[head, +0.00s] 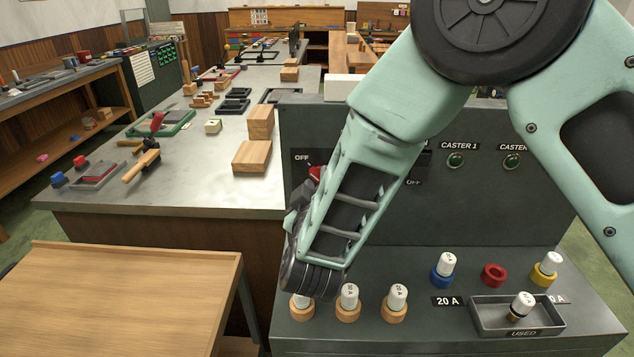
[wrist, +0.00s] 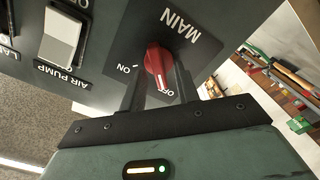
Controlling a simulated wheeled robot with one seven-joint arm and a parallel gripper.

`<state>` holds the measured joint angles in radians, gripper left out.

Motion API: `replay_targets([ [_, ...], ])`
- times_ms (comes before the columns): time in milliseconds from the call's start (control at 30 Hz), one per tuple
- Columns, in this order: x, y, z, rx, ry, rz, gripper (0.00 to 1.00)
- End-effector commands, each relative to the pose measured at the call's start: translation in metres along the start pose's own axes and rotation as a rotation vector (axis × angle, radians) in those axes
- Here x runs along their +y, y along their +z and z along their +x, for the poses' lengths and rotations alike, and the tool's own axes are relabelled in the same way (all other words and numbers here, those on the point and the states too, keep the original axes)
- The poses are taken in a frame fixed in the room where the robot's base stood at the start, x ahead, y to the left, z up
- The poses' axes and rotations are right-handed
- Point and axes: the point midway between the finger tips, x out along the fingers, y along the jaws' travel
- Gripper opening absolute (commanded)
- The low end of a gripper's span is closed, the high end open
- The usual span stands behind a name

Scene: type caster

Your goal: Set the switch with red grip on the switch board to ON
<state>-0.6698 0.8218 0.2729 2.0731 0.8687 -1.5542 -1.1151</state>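The switch with the red grip (wrist: 156,62) is on a dark plate marked MAIN (wrist: 181,24). In the wrist view, the picture is turned, with ON to the grip's left and OFF by its lower end. The grip's lower end points toward OFF. My gripper (wrist: 158,80) is open, with one dark finger on each side of the grip and apparent gaps between. I cannot tell whether either finger touches it. In the head view, the red grip (head: 316,173) shows beside the OFF label, partly hidden by my gripper (head: 298,195) and arm.
The switch board (head: 480,205) also bears CASTER lamps, and an AIR PUMP rocker (wrist: 61,38) shows in the wrist view. White-capped fuses (head: 348,297) and a USED tray (head: 490,325) sit on its front ledge. A workbench with wooden blocks (head: 252,156) stands behind left.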

Motion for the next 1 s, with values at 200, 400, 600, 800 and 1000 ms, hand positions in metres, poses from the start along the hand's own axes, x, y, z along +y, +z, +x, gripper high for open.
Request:
replay_targets([
  [200,0.0001,-0.0001,-0.0003,0.0,0.0,0.0,0.0],
  [400,-0.0003,0.0003,-0.0003,0.0,0.0,0.013,0.0],
  [600,-0.0008,0.0012,-0.0003,0.002,0.001,0.085,0.0],
  [800,-0.0013,0.0032,-0.0005,0.002,0.001,0.228,0.0],
  [1000,-0.0002,0.0045,-0.0003,0.002,0.002,0.415,0.0],
])
